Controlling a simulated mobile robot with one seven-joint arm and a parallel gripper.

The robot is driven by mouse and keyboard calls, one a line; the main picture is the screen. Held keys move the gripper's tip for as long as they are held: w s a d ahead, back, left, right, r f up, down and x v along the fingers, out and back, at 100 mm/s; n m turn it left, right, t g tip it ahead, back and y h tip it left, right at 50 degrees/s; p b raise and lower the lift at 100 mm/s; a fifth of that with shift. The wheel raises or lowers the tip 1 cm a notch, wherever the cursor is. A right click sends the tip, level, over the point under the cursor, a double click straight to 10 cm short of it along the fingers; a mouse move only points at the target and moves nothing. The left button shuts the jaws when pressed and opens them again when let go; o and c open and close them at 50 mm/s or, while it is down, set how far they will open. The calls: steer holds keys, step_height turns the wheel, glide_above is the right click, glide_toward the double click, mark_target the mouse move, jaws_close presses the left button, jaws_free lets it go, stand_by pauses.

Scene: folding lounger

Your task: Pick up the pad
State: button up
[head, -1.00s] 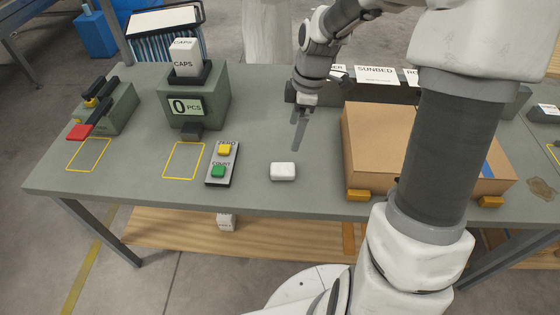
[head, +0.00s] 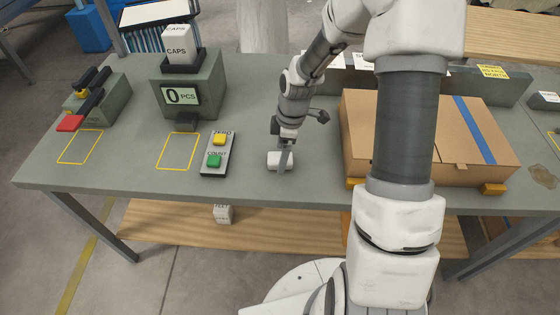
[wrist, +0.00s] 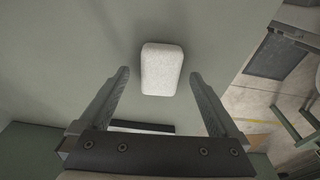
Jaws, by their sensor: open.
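The pad is a small white block with rounded corners (head: 274,161), lying on the grey-green table (head: 250,108). In the wrist view the pad (wrist: 161,69) lies just ahead of and between the two fingertips. My gripper (head: 285,160) is open and points down over the pad in the head view. In the wrist view my gripper (wrist: 160,82) has one finger on each side, with clear gaps to the pad. One finger hides part of the pad in the head view. I cannot tell how high the fingertips are above the table.
A button box (head: 216,153) with yellow and green buttons stands left of the pad. A large cardboard box (head: 405,135) is close on the right. The table's front edge is near the pad.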

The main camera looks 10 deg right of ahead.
mark_target(278, 157)
steer(key=shift+a+f, duration=0.1)
steer(key=shift+f, duration=0.4)
steer(key=c, duration=1.4)
steer(key=shift+c, duration=0.2)
steer(key=shift+r, duration=0.15)
step_height(278, 157, up, 4)
steer(key=shift+r+p, duration=0.2)
steer(key=shift+p, duration=0.3)
steer(key=w+d+r, duration=0.1)
steer(key=d+r, duration=0.2)
steer(key=d, duration=0.2)
steer(key=w+d+r+p, duration=0.1)
steer(key=w+d+r, duration=0.1)
steer(key=d, duration=0.4)
steer(key=shift+d+r, duration=0.15)
steer(key=shift+r, duration=0.55)
steer(key=shift+w, duration=0.1)
